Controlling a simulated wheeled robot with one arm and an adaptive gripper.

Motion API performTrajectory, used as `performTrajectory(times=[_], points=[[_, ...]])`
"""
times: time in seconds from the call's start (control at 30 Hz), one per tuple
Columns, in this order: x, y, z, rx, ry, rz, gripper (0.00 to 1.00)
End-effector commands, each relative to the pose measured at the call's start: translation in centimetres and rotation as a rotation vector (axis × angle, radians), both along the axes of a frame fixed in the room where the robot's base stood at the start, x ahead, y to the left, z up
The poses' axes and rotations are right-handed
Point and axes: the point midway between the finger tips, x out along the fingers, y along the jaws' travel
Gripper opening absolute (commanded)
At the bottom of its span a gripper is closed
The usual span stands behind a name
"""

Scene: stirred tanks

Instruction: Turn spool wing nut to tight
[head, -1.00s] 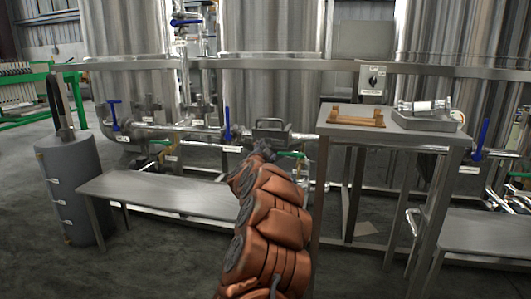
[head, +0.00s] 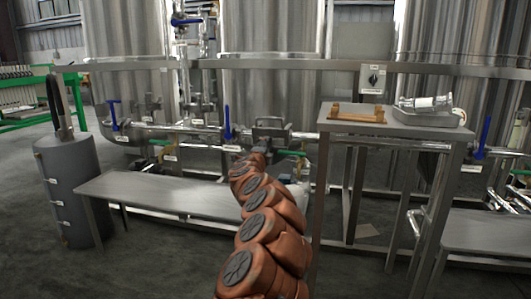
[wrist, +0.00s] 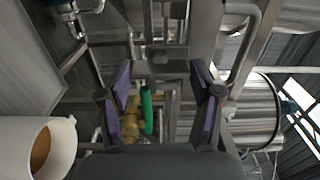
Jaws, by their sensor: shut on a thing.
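My gripper (wrist: 163,75) shows in the wrist view with two dark fingers and purple pads, closed on a grey bar-shaped piece (wrist: 168,69), which I take to be the spool wing nut. The wing nut's tilt and tightness cannot be read. In the head view, my orange arm reaches to the pipe run at the centre. There, a grey frame-shaped handle (head: 270,122) stands on the pipe just beyond my wrist. My fingers and the wing nut are mostly hidden behind the arm in that view.
A green valve handle (head: 290,153) is close right of my wrist; a green handle shows in the wrist view (wrist: 147,110). Blue valve handles (head: 227,122) stand along the pipe. A low bench (head: 150,188) lies left of my arm, a taller table (head: 395,125) right.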

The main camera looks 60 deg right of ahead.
Motion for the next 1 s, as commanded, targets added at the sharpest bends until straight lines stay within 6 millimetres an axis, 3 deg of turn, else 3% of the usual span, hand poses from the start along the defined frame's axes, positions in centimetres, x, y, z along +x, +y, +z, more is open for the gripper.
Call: performTrajectory(times=[0.57,0.6,0.83,1.0], points=[[-0.37,-0.26,-0.01,0.014,-0.038,-0.008,0.29],[-0.38,-0.26,-0.01,0.014,-0.038,-0.008,0.65],[-0.11,-0.07,-0.01,0.013,-0.036,-0.003,0.89],[0.00,0.01,0.00,0.013,-0.035,-0.001,0.90]])
